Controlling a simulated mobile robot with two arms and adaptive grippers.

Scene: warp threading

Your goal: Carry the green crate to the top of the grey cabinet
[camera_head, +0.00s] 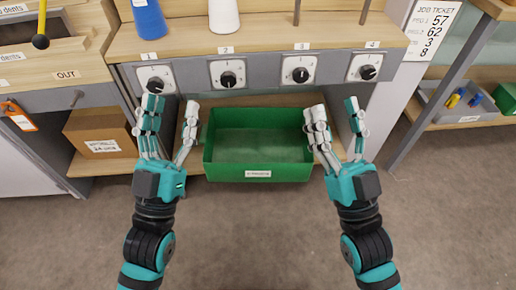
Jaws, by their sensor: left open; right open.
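The green crate (259,173) sits on a low wooden shelf under the workbench, its label facing me. It looks empty inside. My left gripper (170,122) is open, with its fingers beside the crate's left end. My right gripper (337,122) is open, with its fingers at the crate's right end. I cannot tell whether the fingers of either gripper touch the crate. A grey cabinet with a drawer (62,98) stands at the left; I cannot tell whether it is the grey cabinet of the task.
The workbench (265,37) above the crate carries numbered dials and cone spools. A cardboard box (100,133) lies low at the left. A grey bin (462,103) with small coloured items is on a shelf at the right. The floor (258,240) in front is clear.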

